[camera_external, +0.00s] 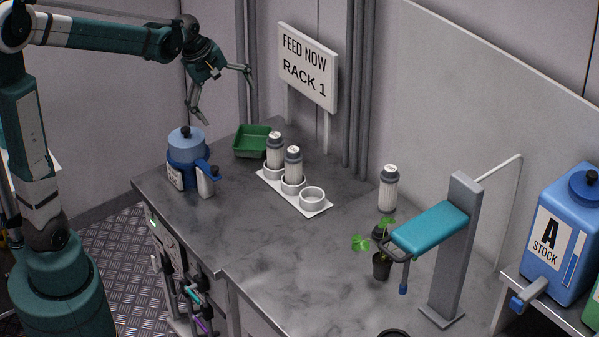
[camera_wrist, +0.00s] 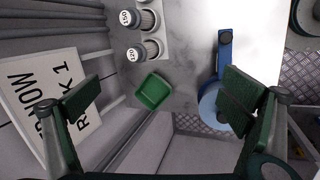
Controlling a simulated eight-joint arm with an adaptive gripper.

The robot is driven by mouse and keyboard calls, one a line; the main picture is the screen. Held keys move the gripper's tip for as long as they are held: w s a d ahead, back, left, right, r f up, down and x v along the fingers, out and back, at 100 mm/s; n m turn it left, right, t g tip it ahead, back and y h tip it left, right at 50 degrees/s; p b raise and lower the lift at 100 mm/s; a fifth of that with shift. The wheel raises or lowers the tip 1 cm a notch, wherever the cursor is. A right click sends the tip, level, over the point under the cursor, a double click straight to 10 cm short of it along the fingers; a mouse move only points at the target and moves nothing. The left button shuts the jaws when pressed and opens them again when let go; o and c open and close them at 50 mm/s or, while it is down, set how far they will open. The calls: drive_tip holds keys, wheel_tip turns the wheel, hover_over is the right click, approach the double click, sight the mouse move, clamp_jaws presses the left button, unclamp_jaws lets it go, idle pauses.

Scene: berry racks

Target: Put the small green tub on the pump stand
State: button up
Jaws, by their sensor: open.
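The small green tub (camera_external: 252,143) is an open, empty square tray at the far left corner of the grey bench. It also shows in the wrist view (camera_wrist: 153,92), between and beyond my fingers. A stand with a teal padded top (camera_external: 430,230) and a grey post (camera_external: 456,255) rises at the right of the bench; I cannot tell for certain that it is the pump stand. My gripper (camera_external: 222,97) is open and empty in the air above the tub, with its fingers spread wide; both fingers show in the wrist view (camera_wrist: 158,104). Nothing touches them.
A blue lidded jug (camera_external: 187,160) stands left of the tub. A white rack (camera_external: 266,179) with two bottles and an empty ring is to its right. A sign (camera_external: 307,68) stands behind. A potted plant (camera_external: 382,266) and a lone bottle (camera_external: 388,190) are near the stand. The middle bench is clear.

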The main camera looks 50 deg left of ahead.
drive_tip(key=s+d+m+t, duration=0.1)
drive_tip(key=s+d+m, duration=0.3)
drive_tip(key=s, duration=0.5)
drive_tip(key=s+d+r+m+t, duration=0.1)
drive_tip(key=s+d+m, duration=0.4)
drive_tip(key=s, duration=0.4)
drive_tip(key=s+d+m+t+y, duration=0.1)
drive_tip(key=s+d+m, duration=0.3)
drive_tip(key=s+m, duration=0.3)
drive_tip(key=shift+s+d+r, duration=0.2)
drive_tip(key=shift+s, duration=0.7)
